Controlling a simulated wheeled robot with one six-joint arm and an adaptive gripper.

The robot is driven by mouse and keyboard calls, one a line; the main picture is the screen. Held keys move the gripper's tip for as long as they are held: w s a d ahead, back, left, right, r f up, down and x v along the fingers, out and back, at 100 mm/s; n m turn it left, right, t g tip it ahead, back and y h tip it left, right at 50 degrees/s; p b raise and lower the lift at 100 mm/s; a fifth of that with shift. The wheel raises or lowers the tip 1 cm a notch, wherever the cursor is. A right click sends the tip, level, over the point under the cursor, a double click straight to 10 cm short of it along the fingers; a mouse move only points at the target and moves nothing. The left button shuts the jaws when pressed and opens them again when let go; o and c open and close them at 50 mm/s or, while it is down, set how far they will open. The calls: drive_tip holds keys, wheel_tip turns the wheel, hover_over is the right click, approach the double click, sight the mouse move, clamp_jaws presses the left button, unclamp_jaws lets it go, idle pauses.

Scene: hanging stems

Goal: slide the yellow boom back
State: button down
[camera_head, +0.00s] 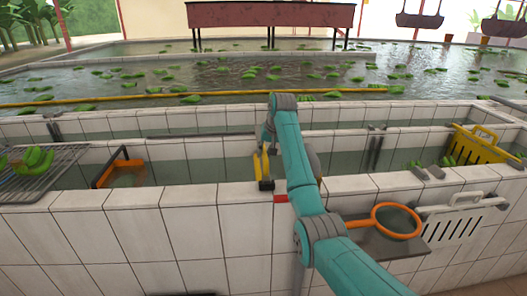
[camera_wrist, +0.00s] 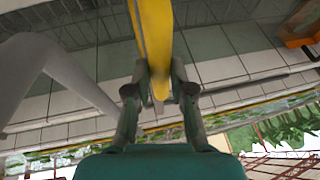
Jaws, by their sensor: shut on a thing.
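A yellow bar, the boom (camera_head: 257,165), shows just left of my arm in the head view, at the near channel's front wall. A dark block (camera_head: 266,185) is at its near end. In the wrist view the yellow boom (camera_wrist: 153,35) runs down from the top edge between my fingers. My gripper (camera_wrist: 158,88) is shut on it near its rounded end. In the head view my gripper (camera_head: 266,148) is small and partly hidden by my arm. A red block (camera_head: 281,198) sits on the wall's top edge close by.
A long yellow line (camera_head: 130,98) floats across the pool behind. A wire rack with green bunches (camera_head: 35,160) and an orange-framed tray (camera_head: 122,170) are left.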

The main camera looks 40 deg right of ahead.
drive_tip(key=c, duration=1)
unclamp_jaws()
drive_tip(key=shift+s+d, duration=0.2)
drive_tip(key=shift+d, duration=0.15)
drive_tip(key=shift+a, duration=0.1)
drive_tip(key=shift+r, duration=0.25)
drive_tip(key=v, duration=1.1)
drive_tip(key=shift+s+r, duration=0.15)
drive_tip(key=shift+a, duration=0.1)
